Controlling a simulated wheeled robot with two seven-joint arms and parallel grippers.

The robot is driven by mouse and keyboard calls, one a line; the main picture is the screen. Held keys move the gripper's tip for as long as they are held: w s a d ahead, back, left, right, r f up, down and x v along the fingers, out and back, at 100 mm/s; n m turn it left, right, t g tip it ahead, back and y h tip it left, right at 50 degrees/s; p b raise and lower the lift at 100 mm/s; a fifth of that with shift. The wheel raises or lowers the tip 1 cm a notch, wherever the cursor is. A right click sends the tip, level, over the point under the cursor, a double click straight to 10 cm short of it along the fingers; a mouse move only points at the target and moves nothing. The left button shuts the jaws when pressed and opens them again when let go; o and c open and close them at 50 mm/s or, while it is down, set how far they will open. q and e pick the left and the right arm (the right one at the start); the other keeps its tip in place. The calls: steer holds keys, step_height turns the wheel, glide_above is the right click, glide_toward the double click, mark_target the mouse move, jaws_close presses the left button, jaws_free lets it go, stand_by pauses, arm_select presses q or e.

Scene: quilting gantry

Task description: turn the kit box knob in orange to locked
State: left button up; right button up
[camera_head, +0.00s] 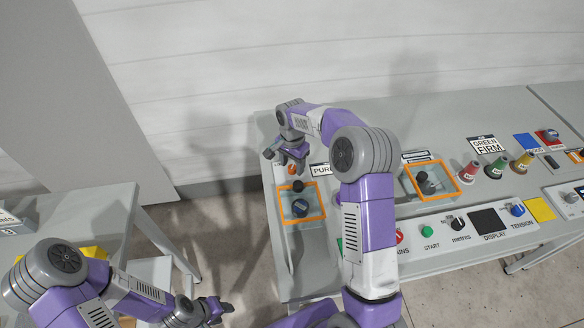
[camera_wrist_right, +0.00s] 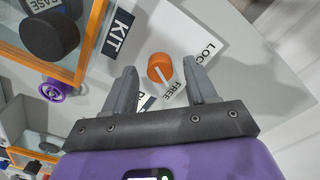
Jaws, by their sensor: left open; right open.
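The orange kit box knob (camera_wrist_right: 160,66) shows in the right wrist view with a white pointer line aimed toward the word FREE. A partly visible label starting LOC is to its upper right, and a KIT label (camera_wrist_right: 117,33) is to its left. My right gripper (camera_wrist_right: 160,72) is open, with a fingertip on either side of the knob in the picture; I cannot tell whether they touch it. In the head view the knob (camera_head: 292,169) is just below my right gripper (camera_head: 289,157). My left gripper (camera_head: 217,308) is open and empty, low at the left, away from the console.
An orange-framed box (camera_head: 301,217) with a blue knob is close to the kit knob. A second orange frame (camera_head: 455,192), colored cones (camera_head: 496,169) and a control panel (camera_head: 441,231) lie to the right. A side table (camera_head: 118,208) stands left across a floor gap.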

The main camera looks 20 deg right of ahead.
steer(key=shift+f, duration=0.65)
